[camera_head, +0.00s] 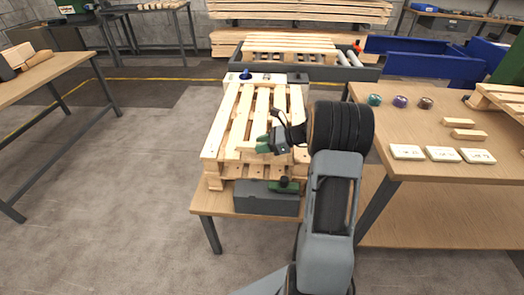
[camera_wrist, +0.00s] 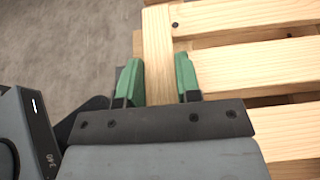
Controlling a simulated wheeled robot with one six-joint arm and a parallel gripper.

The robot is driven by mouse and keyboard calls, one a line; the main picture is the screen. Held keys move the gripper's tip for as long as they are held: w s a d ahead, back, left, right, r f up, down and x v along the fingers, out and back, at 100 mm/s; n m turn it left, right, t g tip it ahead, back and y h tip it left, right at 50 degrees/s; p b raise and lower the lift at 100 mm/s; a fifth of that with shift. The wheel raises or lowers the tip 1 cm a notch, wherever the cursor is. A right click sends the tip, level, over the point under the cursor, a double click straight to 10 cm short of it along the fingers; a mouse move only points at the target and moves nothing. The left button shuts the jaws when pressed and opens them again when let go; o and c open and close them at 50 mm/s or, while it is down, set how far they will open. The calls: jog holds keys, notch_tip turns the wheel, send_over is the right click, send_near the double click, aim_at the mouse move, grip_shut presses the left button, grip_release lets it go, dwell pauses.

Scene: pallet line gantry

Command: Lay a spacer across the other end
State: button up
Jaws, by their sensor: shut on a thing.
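A slatted wooden pallet (camera_head: 232,122) lies on a low wooden table in the head view; its slats also show at the right of the wrist view (camera_wrist: 250,60). My gripper (camera_head: 264,143) is over the near end of the pallet. Its green fingers (camera_wrist: 158,82) are shut on a pale wooden spacer (camera_wrist: 158,50), which runs forward from between them. In the head view the spacer's end (camera_head: 248,148) shows left of the fingers. The spacer lies crosswise to the slats; I cannot tell whether it touches them.
A table at the right holds two loose wooden pieces (camera_head: 463,122), several coloured round items (camera_head: 400,101) and three pale labelled blocks (camera_head: 443,154). A pale strip with a blue knob (camera_head: 245,75) is at the pallet's far end. A grey box (camera_head: 262,203) sits below the near end.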

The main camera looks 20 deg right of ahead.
jog(key=shift+f, duration=1.05)
jog(key=shift+f, duration=0.15)
jog(key=o, duration=0.9)
